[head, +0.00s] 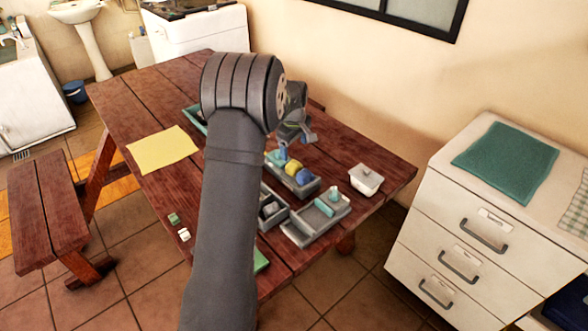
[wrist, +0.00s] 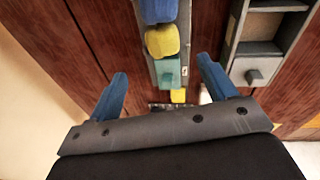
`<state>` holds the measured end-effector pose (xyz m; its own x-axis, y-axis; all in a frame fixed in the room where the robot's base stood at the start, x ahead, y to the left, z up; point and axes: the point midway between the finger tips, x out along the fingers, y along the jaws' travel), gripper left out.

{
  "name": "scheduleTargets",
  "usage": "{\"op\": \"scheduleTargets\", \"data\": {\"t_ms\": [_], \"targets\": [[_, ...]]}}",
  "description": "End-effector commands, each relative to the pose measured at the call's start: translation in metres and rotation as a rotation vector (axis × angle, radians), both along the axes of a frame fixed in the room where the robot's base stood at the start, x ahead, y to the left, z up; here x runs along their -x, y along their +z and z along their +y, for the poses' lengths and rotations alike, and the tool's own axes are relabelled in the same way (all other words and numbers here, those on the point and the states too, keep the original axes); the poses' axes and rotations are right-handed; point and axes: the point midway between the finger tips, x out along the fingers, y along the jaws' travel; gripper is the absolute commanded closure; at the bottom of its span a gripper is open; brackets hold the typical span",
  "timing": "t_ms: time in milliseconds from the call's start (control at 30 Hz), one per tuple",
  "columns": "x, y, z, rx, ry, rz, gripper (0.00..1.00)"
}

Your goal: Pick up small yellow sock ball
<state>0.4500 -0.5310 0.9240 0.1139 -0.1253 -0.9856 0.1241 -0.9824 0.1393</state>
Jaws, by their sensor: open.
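Two yellow things show in the wrist view. A rounded yellow ball (wrist: 162,40) sits in a narrow grey tray (wrist: 184,30), between a blue ball (wrist: 158,9) and a teal block (wrist: 168,72). A smaller yellow piece (wrist: 178,96) shows just beyond the teal block, partly hidden by my gripper's body. Which one is the small sock ball is hard to tell. In the head view the yellow ball (head: 293,167) lies beside the blue ball (head: 303,177). My gripper (wrist: 162,67) is open and empty above the tray, its blue fingers spread on either side of it.
A grey compartment tray (head: 304,230) with teal pieces and a white lidded box (head: 366,180) stand near the table's right end. A yellow cloth (head: 162,149) lies at the left. My arm hides the table's middle. White drawers (head: 455,250) stand at the right.

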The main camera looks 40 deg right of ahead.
Motion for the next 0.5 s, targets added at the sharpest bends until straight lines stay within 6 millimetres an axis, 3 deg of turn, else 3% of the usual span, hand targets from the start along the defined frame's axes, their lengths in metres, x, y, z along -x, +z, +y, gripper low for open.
{"op": "scheduleTargets", "data": {"t_ms": [200, 500], "targets": [[-0.004, -0.038, -0.004, -0.001, 0.0, 0.001, 0.23], [-0.007, -0.056, -0.005, -0.001, 0.0, 0.001, 0.23]]}}
